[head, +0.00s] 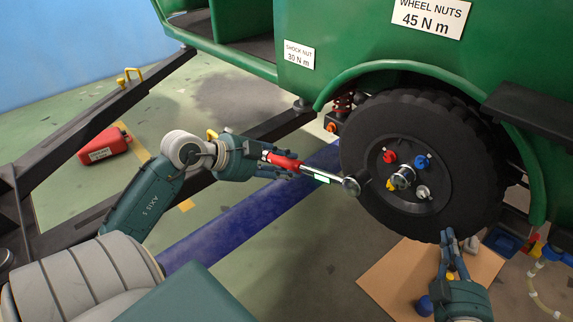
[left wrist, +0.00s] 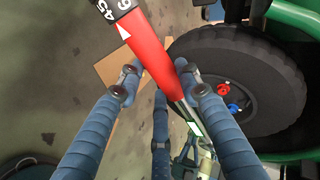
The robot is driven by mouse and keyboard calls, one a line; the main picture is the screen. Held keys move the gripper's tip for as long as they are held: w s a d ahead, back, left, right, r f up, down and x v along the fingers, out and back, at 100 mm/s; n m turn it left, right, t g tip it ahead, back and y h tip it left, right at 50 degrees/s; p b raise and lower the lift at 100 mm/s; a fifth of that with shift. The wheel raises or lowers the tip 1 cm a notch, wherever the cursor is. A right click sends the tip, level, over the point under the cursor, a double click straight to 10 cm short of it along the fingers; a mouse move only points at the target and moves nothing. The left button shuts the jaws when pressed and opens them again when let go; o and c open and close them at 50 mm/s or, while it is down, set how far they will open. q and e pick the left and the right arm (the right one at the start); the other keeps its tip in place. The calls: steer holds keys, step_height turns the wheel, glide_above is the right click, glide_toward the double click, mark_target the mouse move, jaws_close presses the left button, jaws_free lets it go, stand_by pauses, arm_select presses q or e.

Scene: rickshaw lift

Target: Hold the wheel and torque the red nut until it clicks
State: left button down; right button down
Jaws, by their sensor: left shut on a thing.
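The black wheel (head: 432,118) is on the green vehicle; in the left wrist view the tyre (left wrist: 225,52) is at the right. Around its hub sit a red nut (head: 390,157), a blue nut, a pale nut and a yellow nut. My left gripper (head: 285,165) is shut on the red handle (left wrist: 150,45) of a torque wrench. The wrench's round metal head (head: 351,186) is in front of the tyre's left side, apart from the red nut. My right gripper (head: 460,240) is just below the tyre with its fingers apart; whether they touch it is unclear.
The green body (head: 350,50) and fender overhang the wheel, with a "WHEEL NUTS 45 N m" sign (head: 428,16). A blue beam (head: 240,205) and dark frame bars lie left. A brown board (head: 395,265) is under the wheel. A red can (head: 104,146) is far left.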

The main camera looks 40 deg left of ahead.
arm_select(q)
steer(key=shift+r, duration=0.15)
arm_select(e)
steer(key=shift+w+d+r, duration=0.1)
steer(key=shift+w+r, duration=0.05)
steer(key=shift+r, duration=0.25)
